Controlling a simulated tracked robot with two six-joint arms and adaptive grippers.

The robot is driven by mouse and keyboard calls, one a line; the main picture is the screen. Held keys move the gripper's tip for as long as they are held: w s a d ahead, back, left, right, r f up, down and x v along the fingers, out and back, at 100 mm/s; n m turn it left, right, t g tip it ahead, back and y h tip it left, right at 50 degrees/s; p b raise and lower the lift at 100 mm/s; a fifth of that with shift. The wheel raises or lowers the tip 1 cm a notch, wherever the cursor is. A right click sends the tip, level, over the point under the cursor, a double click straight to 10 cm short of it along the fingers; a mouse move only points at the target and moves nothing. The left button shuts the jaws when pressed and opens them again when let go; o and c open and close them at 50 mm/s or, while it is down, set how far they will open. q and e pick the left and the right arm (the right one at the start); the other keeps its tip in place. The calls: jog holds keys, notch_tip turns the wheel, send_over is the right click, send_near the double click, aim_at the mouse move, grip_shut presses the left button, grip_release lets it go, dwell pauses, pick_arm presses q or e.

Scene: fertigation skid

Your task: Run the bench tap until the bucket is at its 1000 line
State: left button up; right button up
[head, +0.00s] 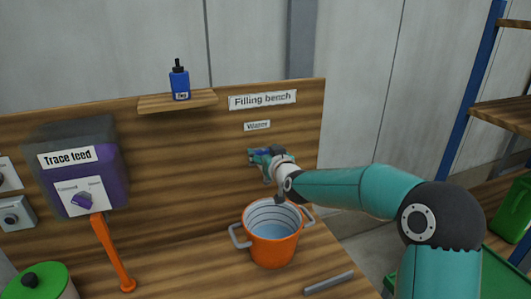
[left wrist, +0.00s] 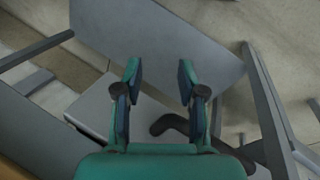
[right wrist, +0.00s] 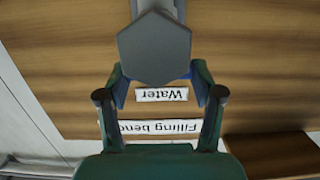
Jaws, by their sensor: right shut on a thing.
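An orange bucket (head: 273,248) with grey side handles stands upright on the bench below the tap. Dark level lines ring its pale inner wall, and pale blue water (head: 275,222) shows inside. I cannot read the line numbers or make out a stream. The grey tap (head: 279,197) is partly hidden by my right gripper (head: 262,157), which is shut on the tap's handle. In the right wrist view a grey hexagonal part of the tap (right wrist: 154,48) sits between and beyond the fingers. My left gripper (left wrist: 160,82) is open and empty, outside the head view.
"Filling bench" (head: 263,100) and "Water" (head: 257,126) signs are on the back board. A Trace feed box (head: 95,185) with an orange lever (head: 112,252) is at left. A blue bottle (head: 180,80) stands on a small shelf. A grey bar (head: 329,283) lies right of the bucket.

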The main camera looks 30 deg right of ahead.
jog(key=shift+c, duration=1)
jog(key=o, duration=1.2)
jog(key=shift+s, duration=0.1)
jog(key=v, duration=1.2)
